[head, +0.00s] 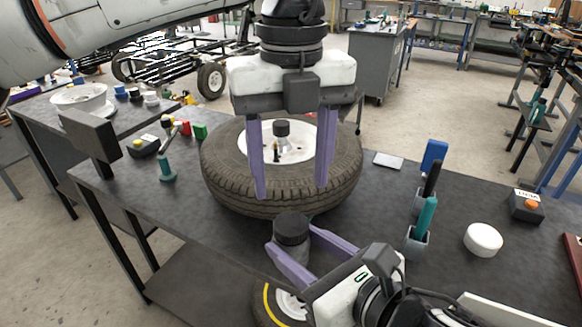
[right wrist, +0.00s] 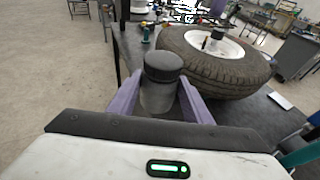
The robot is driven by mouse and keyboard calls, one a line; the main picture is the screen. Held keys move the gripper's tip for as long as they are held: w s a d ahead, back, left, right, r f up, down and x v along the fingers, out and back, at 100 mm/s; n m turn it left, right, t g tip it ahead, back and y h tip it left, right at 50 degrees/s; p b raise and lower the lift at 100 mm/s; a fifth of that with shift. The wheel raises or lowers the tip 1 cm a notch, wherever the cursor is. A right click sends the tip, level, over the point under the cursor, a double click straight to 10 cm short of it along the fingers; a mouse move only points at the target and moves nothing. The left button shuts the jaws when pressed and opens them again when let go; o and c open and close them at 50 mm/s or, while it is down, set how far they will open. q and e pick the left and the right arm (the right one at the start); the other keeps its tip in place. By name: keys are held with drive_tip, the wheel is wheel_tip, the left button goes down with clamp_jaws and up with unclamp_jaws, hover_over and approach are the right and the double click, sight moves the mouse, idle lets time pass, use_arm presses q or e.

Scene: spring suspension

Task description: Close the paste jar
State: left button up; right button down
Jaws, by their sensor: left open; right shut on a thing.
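The paste jar, a grey cylinder (head: 293,252), is held between the fingers of my right gripper (head: 290,243) near the table's front edge. A black ribbed lid (head: 291,226) sits on top of it; I cannot tell how tightly. In the right wrist view the jar body (right wrist: 158,98) is upright between the fingers, with the lid (right wrist: 163,66) on its mouth. My left gripper (head: 290,192) is open and empty, pointing down above and behind the jar. Its two fingers are wide apart in front of the tyre and not touching the lid.
A large tyre (head: 222,178) lies on the dark table (head: 130,205) behind the jar. To the right stand holders with a teal-handled tool (head: 427,215) and a blue one (head: 434,155), a white round thing (head: 483,240) and a button box (head: 526,205). Small coloured items stand at the left.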

sight(290, 223)
idle(0.4)
use_arm(q)
drive_tip(key=shift+f, duration=4)
drive_tip(key=shift+c, duration=0.3)
